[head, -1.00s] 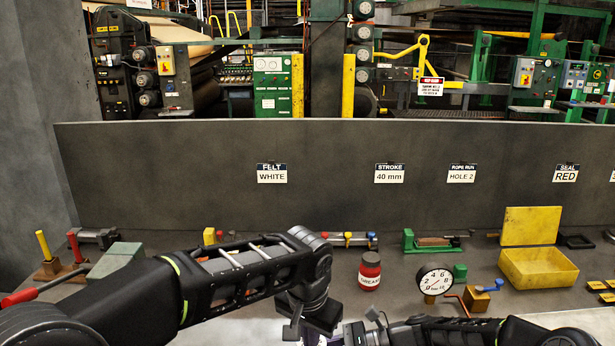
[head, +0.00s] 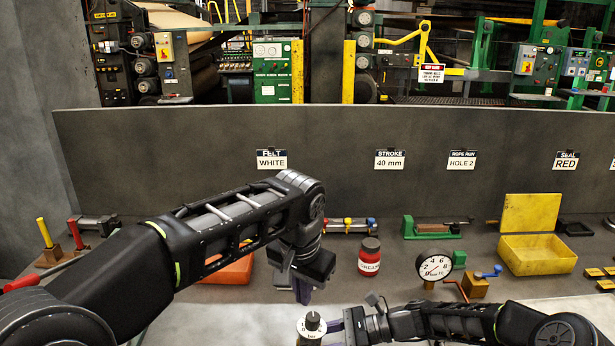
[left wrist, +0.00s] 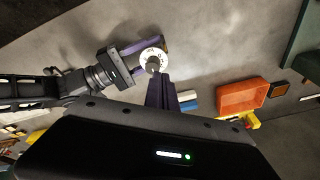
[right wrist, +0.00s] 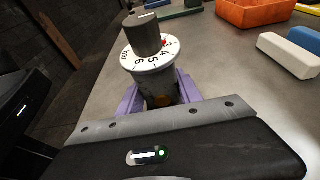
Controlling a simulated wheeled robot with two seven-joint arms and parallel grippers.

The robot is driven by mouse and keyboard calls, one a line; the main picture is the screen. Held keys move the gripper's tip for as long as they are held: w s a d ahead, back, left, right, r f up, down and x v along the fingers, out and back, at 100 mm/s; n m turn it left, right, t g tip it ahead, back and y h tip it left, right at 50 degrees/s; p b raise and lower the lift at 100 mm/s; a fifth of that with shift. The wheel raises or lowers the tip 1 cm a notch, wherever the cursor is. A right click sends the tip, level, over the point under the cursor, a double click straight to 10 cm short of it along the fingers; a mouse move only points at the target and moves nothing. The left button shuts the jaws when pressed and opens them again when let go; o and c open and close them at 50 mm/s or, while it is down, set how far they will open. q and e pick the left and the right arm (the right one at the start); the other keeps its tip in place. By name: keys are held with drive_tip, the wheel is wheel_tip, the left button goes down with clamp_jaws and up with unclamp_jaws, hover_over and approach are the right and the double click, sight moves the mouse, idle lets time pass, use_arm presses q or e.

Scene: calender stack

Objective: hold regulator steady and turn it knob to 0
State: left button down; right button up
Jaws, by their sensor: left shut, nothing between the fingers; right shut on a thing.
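The regulator (head: 311,328) is a small round body with a white numbered dial and a dark grey knob (right wrist: 142,35) on top. In the right wrist view the numbers 4, 5 and 6 and a red mark show on the dial (right wrist: 152,58); the 0 cannot be made out. My right gripper (right wrist: 158,92) is shut around the regulator's body below the dial. My left gripper (head: 303,290) is shut and empty, its purple fingers pointing down just above the knob. In the left wrist view its fingers (left wrist: 160,92) are close beside the knob; contact is unclear.
A red grease jar (head: 369,257), a pressure gauge (head: 435,268) and a yellow box (head: 538,255) stand on the bench behind. An orange bin (left wrist: 242,98) lies partly behind my left arm, with blue and white blocks (right wrist: 290,50) near it. A grey wall panel closes the back.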

sight(313, 321)
use_arm(q)
drive_tip(key=shift+f, duration=0.15)
drive_tip(key=shift+a+f, duration=0.2)
drive_tip(key=shift+f, duration=1.5)
drive_tip(key=shift+a+f, duration=0.15)
drive_tip(key=shift+f, duration=1.55)
drive_tip(key=shift+w+d, duration=0.1)
drive_tip(key=shift+d, duration=0.1)
drive_tip(key=shift+s+d, duration=0.2)
drive_tip(key=shift+s+d, duration=0.3)
drive_tip(key=shift+d, duration=0.1)
drive_tip(key=shift+s+d, duration=0.1)
drive_tip(key=shift+d, duration=0.35)
use_arm(e)
drive_tip(key=shift+s, duration=0.1)
use_arm(q)
drive_tip(key=shift+s, duration=0.1)
drive_tip(key=shift+s+a, duration=0.1)
drive_tip(key=shift+s, duration=0.2)
